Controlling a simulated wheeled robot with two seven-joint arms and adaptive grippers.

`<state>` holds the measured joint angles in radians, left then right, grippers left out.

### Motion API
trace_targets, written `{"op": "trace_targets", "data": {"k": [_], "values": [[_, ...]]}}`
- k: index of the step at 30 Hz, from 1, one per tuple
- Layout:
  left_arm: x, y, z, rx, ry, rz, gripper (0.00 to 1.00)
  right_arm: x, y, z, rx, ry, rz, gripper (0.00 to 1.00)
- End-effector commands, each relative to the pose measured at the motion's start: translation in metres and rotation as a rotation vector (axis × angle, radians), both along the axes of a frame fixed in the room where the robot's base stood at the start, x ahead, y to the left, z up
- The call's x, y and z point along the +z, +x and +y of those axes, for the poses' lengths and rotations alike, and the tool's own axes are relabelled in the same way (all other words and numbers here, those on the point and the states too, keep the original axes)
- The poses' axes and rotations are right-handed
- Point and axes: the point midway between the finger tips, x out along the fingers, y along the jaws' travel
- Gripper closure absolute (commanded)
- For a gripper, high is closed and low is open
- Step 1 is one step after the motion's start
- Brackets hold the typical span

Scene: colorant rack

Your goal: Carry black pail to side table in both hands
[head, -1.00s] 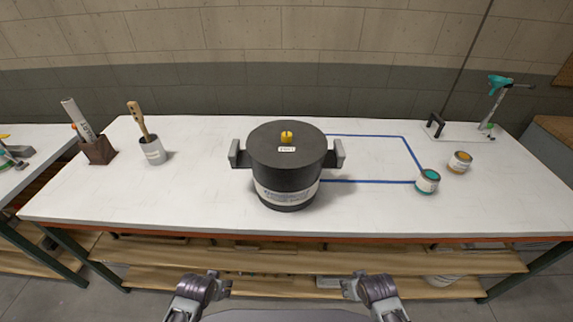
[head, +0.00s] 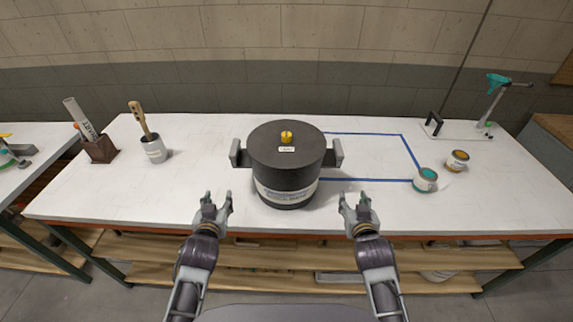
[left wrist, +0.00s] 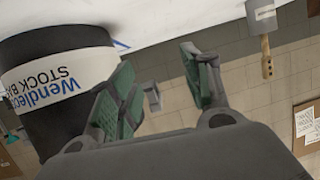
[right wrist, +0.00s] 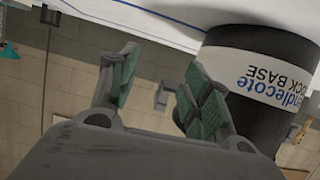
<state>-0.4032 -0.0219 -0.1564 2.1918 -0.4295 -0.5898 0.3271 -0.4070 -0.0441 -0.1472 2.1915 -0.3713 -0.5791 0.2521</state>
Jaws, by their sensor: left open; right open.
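The black pail (head: 286,165) stands upright on the white workbench, with a yellow knob on its lid, a white label band and a grey handle on each side. My left gripper (head: 216,200) is open and empty, in front of and below the left handle (head: 236,153). My right gripper (head: 355,200) is open and empty, in front of and below the right handle (head: 338,153). The pail shows in the left wrist view (left wrist: 50,110) and the right wrist view (right wrist: 262,95), beside the open fingers. A side table (head: 36,135) stands at the far left, partly cut off.
A grey cup (head: 154,150) with a brush and a brown holder (head: 100,150) with a rolled tube stand left on the workbench (head: 200,195). A teal-topped can (head: 425,181), an orange-topped can (head: 457,161) and a stand (head: 490,105) are at right. Blue tape marks bare bench right of the pail.

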Motion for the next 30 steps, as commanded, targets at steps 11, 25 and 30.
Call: {"op": "trace_targets", "data": {"k": [11,25,30], "values": [[0.058,0.031,-0.029,-0.062,-0.014,-0.288,0.52,0.058,0.031,0.024,0.042,0.015,-0.291,0.52],[0.067,0.034,-0.035,-0.079,-0.016,-0.334,0.52,0.068,0.035,0.03,0.055,0.018,-0.338,0.52],[0.067,0.036,-0.034,-0.078,-0.016,-0.333,0.52,0.068,0.036,0.03,0.055,0.017,-0.338,0.52]]}}
